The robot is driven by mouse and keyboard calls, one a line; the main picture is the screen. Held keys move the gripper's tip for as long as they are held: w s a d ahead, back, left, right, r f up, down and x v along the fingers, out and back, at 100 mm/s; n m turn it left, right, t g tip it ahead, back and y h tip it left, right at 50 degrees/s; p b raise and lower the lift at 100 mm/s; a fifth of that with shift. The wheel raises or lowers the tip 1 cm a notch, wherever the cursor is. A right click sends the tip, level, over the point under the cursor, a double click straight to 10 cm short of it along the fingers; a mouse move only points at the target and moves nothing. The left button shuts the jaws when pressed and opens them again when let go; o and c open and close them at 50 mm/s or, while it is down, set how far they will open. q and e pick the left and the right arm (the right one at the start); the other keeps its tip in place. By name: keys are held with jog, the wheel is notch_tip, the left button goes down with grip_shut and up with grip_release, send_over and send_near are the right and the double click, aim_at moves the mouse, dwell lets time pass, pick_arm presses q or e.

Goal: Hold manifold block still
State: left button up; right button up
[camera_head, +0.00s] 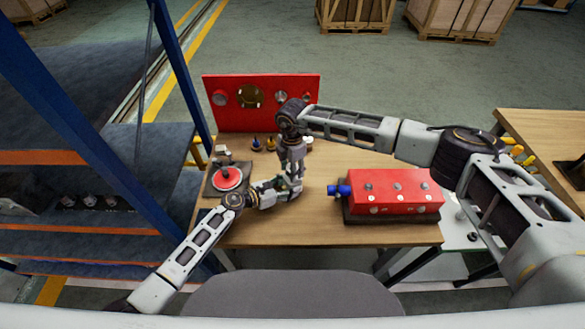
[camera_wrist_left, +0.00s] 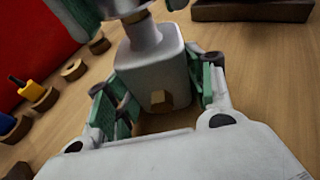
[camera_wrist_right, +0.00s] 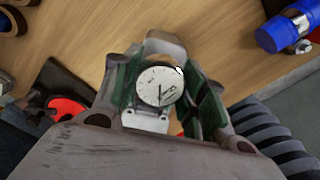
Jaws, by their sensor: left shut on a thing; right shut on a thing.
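The manifold block (camera_wrist_left: 150,68) is a pale grey metal block with a brass fitting on its near face. My left gripper (camera_wrist_left: 162,92) is shut on it, with a green-lined finger on each side. It is close over the wooden table; I cannot tell whether it touches. My right gripper (camera_wrist_right: 162,94) comes from above, shut on a round gauge (camera_wrist_right: 158,86) with a white dial. The gauge is at the top of the block; its joint is hidden. In the head view the left gripper (camera_head: 278,192) and right gripper (camera_head: 296,178) meet mid-table, largely hiding both.
A red panel (camera_head: 262,102) with round openings stands at the table's back, small fittings (camera_head: 263,144) before it. A red disc (camera_head: 227,178) on a dark base is at left. A red machine (camera_head: 392,192) with a blue end (camera_head: 340,190) stands at right. The table's front strip (camera_head: 310,232) is clear.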

pick_arm(q)
jog(key=shift+d+r, duration=0.1)
jog(key=shift+r, duration=0.05)
pick_arm(e)
jog(key=shift+s+f+m, duration=0.1)
jog(key=shift+f+m, duration=0.05)
jog(key=shift+m, duration=1.15)
jog(key=shift+m, duration=1.6)
jog(key=o, duration=0.9)
pick_arm(q)
jog(key=shift+w, duration=0.1)
pick_arm(e)
jog(key=o, duration=0.5)
jog(key=shift+r, duration=0.2)
jog(key=shift+w+r, duration=0.2)
jog(key=shift+r, duration=5.7)
